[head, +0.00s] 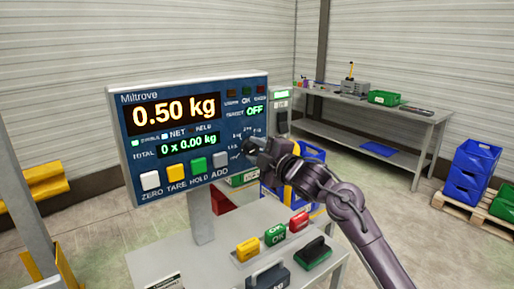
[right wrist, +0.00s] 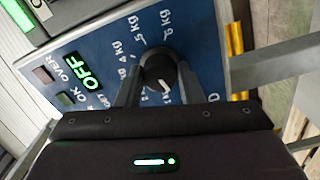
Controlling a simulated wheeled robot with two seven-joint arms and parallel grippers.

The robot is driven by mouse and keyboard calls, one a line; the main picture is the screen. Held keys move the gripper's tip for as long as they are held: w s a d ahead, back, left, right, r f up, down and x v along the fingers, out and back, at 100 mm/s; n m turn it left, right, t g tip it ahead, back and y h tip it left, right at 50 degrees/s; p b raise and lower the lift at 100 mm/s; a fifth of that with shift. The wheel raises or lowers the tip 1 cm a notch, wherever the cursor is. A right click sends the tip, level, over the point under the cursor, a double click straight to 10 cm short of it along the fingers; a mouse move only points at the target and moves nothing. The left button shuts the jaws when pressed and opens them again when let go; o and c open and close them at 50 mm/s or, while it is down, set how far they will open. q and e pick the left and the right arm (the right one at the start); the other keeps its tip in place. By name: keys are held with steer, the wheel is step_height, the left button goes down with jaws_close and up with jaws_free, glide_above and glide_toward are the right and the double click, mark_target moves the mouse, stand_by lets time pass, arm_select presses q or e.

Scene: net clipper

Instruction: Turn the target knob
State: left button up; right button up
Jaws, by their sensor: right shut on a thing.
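The target knob (right wrist: 158,68) is a dark round dial with a white pointer mark, on the blue face of the scale panel (head: 225,95). Weight labels such as 2 kg and 4 kg ring it. My right gripper (head: 259,152) is at the right side of the panel and covers most of the knob in the head view. In the right wrist view its two fingers (right wrist: 160,78) are shut on the knob, one on each side. The green TARGET readout (right wrist: 84,70) says OFF. The main display (head: 174,112) reads 0.50 kg. My left gripper is not in view.
White, yellow, green and grey buttons (head: 199,166) line the panel's lower edge. Below, a grey table (head: 215,262) holds yellow, green and red blocks (head: 275,234) and dark-handled weights (head: 313,254). A workbench (head: 400,105) and blue crates (head: 470,170) stand farther back.

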steer(key=m, duration=0.1)
steer(key=m+p, duration=0.1)
steer(key=m, duration=0.1)
steer(key=m+p, duration=0.1)
steer(key=shift+r+m, duration=0.25)
steer(key=shift+m, duration=0.15)
stand_by(0.4)
steer(key=o, duration=0.8)
steer(key=shift+o, duration=1)
steer(key=shift+w+a+f, duration=0.15)
steer(key=shift+f, duration=0.05)
steer(key=b+v, duration=0.2)
steer(key=v, duration=0.5)
steer(key=shift+s+d, duration=0.25)
steer(key=shift+s, duration=0.05)
steer(key=shift+f, duration=0.15)
